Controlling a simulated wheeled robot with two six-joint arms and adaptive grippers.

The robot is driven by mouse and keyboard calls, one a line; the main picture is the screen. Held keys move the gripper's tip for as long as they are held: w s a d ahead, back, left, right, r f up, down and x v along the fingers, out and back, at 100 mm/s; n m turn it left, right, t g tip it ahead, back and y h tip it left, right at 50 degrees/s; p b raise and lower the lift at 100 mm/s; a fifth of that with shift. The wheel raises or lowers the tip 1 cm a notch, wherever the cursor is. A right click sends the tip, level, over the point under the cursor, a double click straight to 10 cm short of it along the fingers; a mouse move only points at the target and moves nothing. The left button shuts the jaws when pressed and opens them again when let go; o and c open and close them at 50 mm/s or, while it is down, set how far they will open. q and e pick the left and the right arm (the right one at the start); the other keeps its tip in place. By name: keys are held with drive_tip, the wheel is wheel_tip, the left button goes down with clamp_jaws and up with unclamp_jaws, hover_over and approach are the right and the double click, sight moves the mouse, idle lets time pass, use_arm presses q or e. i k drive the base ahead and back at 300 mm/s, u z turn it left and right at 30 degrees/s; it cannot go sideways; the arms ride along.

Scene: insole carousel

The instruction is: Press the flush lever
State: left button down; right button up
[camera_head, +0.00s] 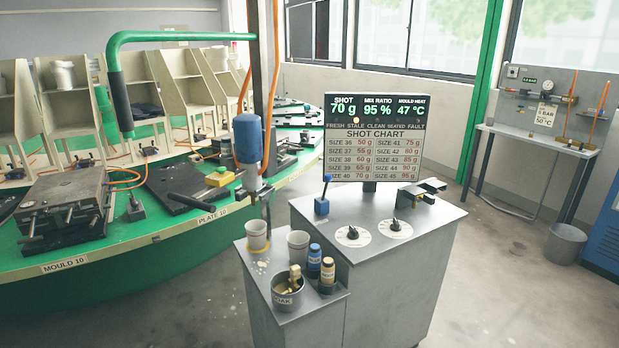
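A small lever (325,190) stands on the left part of the grey cabinet's top, with a blue block base and a thin upright stem ending in a dark blue knob. It is the only such lever I see on the cabinet; no label on it is readable. Above the cabinet's lower left shelf hangs a blue cylindrical head (248,139) with a metal nozzle below it, over a grey cup (256,235). Neither of my grippers is in view.
The cabinet (400,262) carries two white dials (353,236), a black bracket (422,190) and a display board (375,137). The lower shelf holds another cup (298,245), two small bottles (327,275) and a pot (287,293). A green carousel (150,262) stands left.

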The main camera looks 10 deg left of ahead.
sight(328, 177)
drive_tip(key=u, duration=0.25)
drive_tip(key=i, duration=1.25)
drive_tip(key=z, duration=0.55)
